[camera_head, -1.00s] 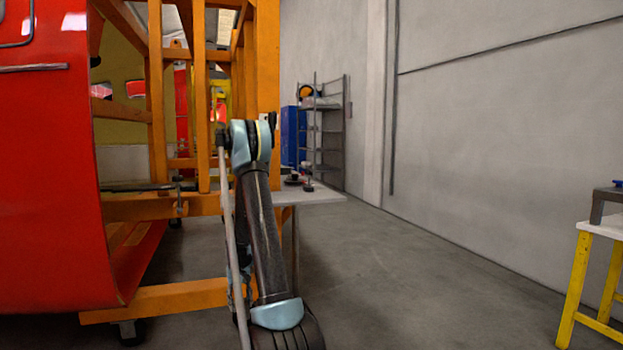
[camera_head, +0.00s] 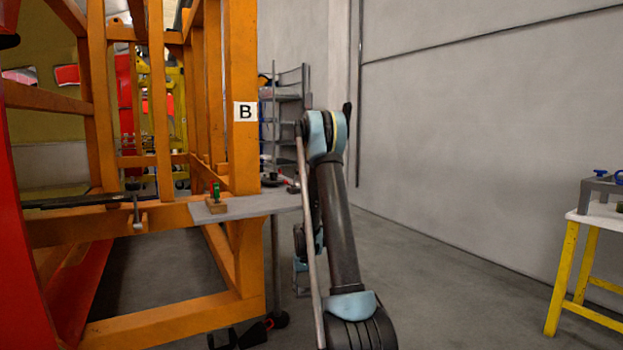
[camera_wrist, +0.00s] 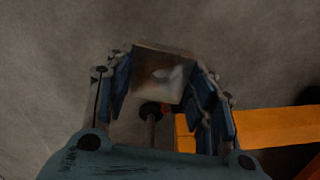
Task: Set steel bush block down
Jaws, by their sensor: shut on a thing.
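The steel bush block (camera_wrist: 163,68) is a squarish, shiny metal block in the wrist view. My gripper (camera_wrist: 161,84) is shut on it, with blue-padded fingers on its left and right sides. The block is held in the air above grey floor.
An orange frame (camera_head: 245,150) marked B stands left, with a grey shelf (camera_head: 262,204) bearing a green-topped item (camera_head: 215,195). A yellow-legged bench (camera_head: 575,216) at right carries a grey fixture (camera_head: 597,185). Open floor (camera_head: 455,280) lies between. An orange beam (camera_wrist: 265,128) shows under my gripper.

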